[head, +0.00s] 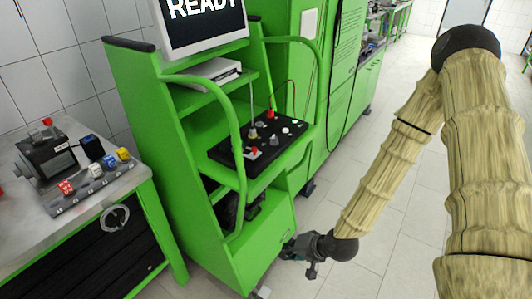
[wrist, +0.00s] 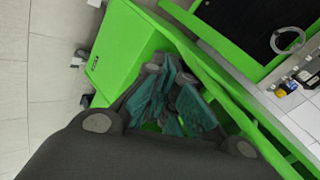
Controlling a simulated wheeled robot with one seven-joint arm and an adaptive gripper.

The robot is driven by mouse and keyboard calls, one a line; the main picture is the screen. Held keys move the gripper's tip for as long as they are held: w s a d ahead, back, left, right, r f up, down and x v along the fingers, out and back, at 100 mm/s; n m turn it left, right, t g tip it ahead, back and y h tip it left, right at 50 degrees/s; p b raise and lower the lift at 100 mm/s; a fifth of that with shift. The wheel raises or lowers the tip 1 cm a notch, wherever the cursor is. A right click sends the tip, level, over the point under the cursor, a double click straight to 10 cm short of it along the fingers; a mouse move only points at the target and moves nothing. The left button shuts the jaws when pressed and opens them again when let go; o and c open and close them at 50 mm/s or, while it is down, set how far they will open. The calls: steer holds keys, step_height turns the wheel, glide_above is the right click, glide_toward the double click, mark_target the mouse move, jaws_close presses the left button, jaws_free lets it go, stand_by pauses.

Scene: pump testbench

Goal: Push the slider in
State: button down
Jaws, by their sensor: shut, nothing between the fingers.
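A black control panel (head: 262,145) with several knobs, buttons and small levers sits on the green cart (head: 150,130) in the head view. I cannot tell which part, if any, is the slider. My gripper (head: 290,249) is low at the front right of the cart, below the panel and apart from it. In the wrist view my gripper (wrist: 180,100) shows teal finger pads drawn together with nothing held. Behind it is the green lower body (wrist: 125,55) of the cart. The control panel is not visible in the wrist view.
A grey workbench (head: 100,190) with a dark motor unit (head: 45,152) and coloured blocks stands at the left. A monitor (head: 203,25) tops the cart. Green curved handrails (head: 232,125) flank the panel. Tiled floor (head: 385,240) at the right is clear.

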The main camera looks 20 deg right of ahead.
steer(key=w+d+r+m+t+y, duration=0.2)
steer(key=w+d+r+m+t, duration=0.15)
steer(key=w+r, duration=0.7)
steer(key=m+t+y+b, duration=0.1)
steer(key=m+t, duration=0.1)
steer(key=t, duration=0.3)
glide_toward(266, 160)
steer(key=s+d+r, duration=0.2)
steer(key=s+r, duration=0.2)
steer(key=r, duration=0.1)
steer(key=shift+w+f+n+g, duration=0.15)
steer(key=shift+w+n+g, duration=0.1)
steer(key=shift+w, duration=0.15)
steer(key=shift+p+x, duration=2)
steer(key=shift+x, duration=4.85)
steer(key=shift+a, duration=0.1)
